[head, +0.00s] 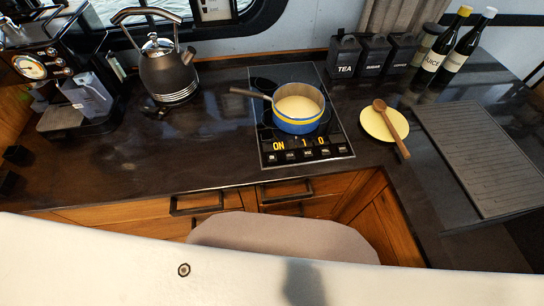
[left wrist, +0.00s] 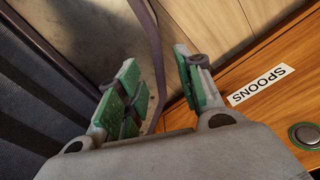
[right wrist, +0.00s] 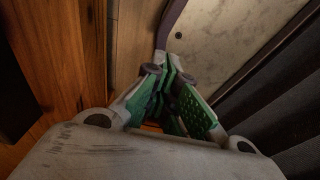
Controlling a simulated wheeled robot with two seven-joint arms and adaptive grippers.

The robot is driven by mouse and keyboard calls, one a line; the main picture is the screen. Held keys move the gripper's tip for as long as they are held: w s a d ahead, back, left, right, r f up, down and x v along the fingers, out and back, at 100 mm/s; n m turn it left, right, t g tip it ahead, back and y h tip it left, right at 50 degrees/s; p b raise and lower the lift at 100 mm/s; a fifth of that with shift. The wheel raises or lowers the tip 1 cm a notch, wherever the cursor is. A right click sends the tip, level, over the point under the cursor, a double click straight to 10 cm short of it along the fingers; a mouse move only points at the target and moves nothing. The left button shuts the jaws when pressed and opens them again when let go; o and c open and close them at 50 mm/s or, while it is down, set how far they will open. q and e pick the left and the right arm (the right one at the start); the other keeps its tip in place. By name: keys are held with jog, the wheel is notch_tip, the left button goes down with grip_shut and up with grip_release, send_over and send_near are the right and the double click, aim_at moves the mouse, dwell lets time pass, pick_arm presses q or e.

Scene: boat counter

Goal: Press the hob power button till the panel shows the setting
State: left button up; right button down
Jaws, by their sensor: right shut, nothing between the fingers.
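The hob (head: 333,152) is a black glass panel set in the counter, with a row of buttons along its front edge. Its display (head: 298,142) shows "ON 1 0" in yellow. A blue pot (head: 297,124) with pale contents sits on the hob, its handle pointing left. My left gripper (left wrist: 158,90) is open and empty in the left wrist view, beside a wooden front with a "SPOONS" label (left wrist: 262,85). My right gripper (right wrist: 168,85) is shut and empty in the right wrist view. Neither gripper shows in the head view, and both are away from the hob.
A kettle (head: 168,75) and a coffee machine (head: 75,95) stand at the left. A yellow plate (head: 372,124) with a wooden spoon (head: 392,130), canisters (head: 374,54), bottles (head: 466,50) and a ridged drainer (head: 480,155) are at the right.

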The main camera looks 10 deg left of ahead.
pick_arm(q)
grip_shut()
dwell(1.2)
